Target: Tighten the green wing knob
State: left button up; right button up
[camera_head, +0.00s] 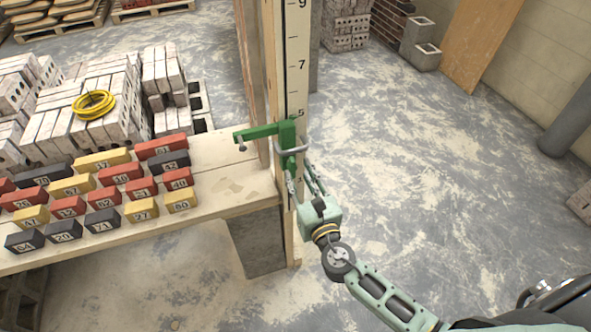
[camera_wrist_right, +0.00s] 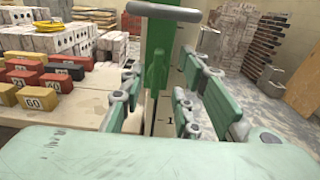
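A green clamp (camera_head: 268,132) sits on a tall wooden post with a number scale, with a grey ring-shaped bar around its front. A narrow green piece that looks like the wing knob (camera_wrist_right: 156,76) shows in the right wrist view, low on the clamp's green body (camera_wrist_right: 158,32). In the head view I cannot pick the knob out clearly. My right gripper (camera_head: 299,177) is just below the clamp, in front of the post. Its fingers are spread and stand on either side of the knob in the wrist view (camera_wrist_right: 160,88), with gaps visible. My left gripper is out of view.
A wooden bench (camera_head: 235,190) with several numbered red, yellow and black blocks (camera_head: 105,190) stands left of the post. Behind are stacked bricks with a yellow coil (camera_head: 93,105). The floor right of the post is open.

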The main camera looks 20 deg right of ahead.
aim_at(292, 166)
jog(key=shift+w+a, duration=0.15)
jog(key=shift+w, duration=1.1)
jog(key=c, duration=0.7)
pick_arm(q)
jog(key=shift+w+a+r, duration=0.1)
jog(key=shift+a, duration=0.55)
pick_arm(e)
grip_shut()
